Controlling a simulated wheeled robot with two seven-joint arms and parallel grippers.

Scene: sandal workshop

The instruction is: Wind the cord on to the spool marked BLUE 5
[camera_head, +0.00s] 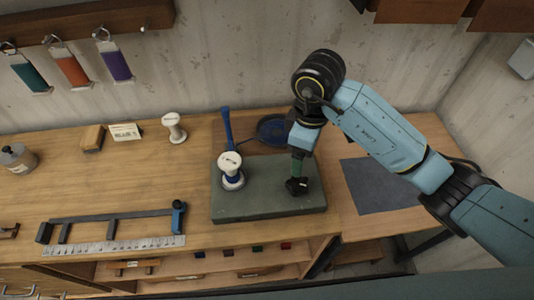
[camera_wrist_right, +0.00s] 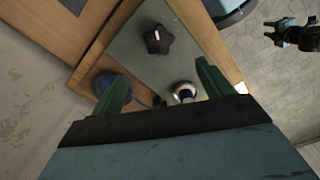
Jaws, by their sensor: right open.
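A white spool (camera_head: 231,171) with a blue band stands upright on the left part of the grey-green base plate (camera_head: 255,206); it also shows in the right wrist view (camera_wrist_right: 184,91). Its marking is too small to read. A blue coil (camera_head: 273,129), perhaps the cord, lies behind the plate and appears in the right wrist view (camera_wrist_right: 104,84). A blue post (camera_head: 227,128) rises behind the spool. A black star knob (camera_head: 297,187) is on the plate's right part. My right gripper (camera_head: 298,172) is above the knob, green fingers apart and empty.
Another white spool (camera_head: 174,128), a small card (camera_head: 125,132) and a wooden block (camera_head: 93,138) stand at the back left. A ruler frame (camera_head: 115,246) lies at the front left. A dark mat (camera_head: 380,186) lies right of the plate. Colored tags hang on the wall.

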